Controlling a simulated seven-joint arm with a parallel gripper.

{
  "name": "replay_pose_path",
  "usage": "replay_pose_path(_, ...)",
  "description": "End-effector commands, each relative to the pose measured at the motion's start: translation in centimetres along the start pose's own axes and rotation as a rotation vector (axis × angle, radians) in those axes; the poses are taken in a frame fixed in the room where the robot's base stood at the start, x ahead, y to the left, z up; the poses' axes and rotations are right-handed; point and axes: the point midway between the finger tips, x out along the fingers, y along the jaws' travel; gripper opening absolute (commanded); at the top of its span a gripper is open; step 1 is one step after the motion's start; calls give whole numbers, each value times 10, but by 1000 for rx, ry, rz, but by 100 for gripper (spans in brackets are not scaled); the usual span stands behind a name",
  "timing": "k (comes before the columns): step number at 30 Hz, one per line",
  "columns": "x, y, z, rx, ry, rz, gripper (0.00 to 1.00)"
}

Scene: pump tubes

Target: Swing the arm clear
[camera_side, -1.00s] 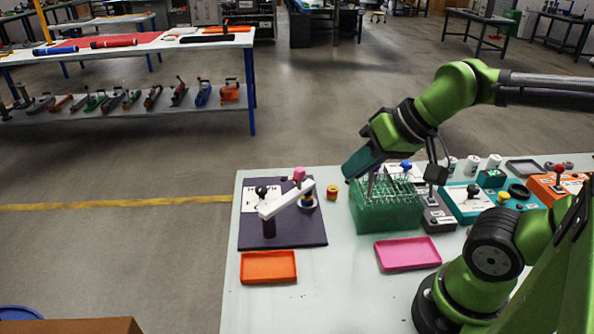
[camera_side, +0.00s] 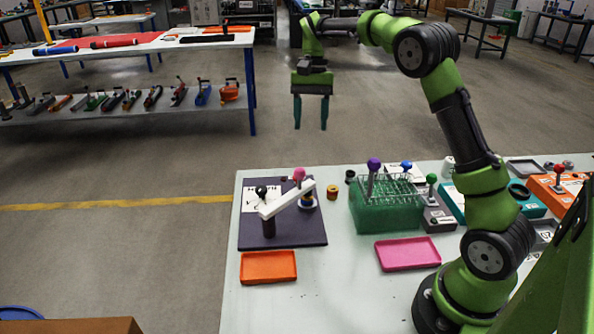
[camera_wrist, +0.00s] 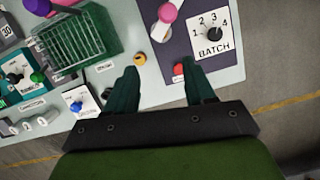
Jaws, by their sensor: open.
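A white bar arm (camera_side: 287,200) lies slantwise above a dark purple board (camera_side: 312,236), with its near end on a dark post (camera_side: 268,227). A pink knob (camera_side: 299,174) stands by its far end; the wrist view also shows the pink knob (camera_wrist: 167,12) and the end of the white arm (camera_wrist: 160,31). My gripper (camera_side: 311,128) is open and empty, high beyond the table's far edge, fingers pointing down, apart from the board. The wrist view shows both spread fingers of my gripper (camera_wrist: 159,68) with nothing between them.
The board carries a numbered BATCH dial (camera_wrist: 213,32) and a red piece (camera_wrist: 180,69). A green tube rack (camera_side: 387,215) holding a purple-topped piece (camera_side: 373,165) stands to the right. Orange (camera_side: 268,279) and pink (camera_side: 408,267) trays lie in front, apparently empty.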

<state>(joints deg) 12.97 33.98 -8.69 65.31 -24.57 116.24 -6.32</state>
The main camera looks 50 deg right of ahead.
Motion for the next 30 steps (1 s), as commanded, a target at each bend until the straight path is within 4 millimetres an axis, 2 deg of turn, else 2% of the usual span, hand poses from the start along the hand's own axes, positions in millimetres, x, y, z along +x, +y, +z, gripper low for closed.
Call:
replay_pose_path(2,-8,-8,-3,47,-34,-1,54)
replay_pose_path(6,-28,-14,12,87,-73,-22,54)
replay_pose_path(11,-22,-15,20,98,-108,-22,54)
replay_pose_path(17,3,-15,23,97,-107,-22,54)
replay_pose_path(30,98,-18,32,96,-108,-21,54)
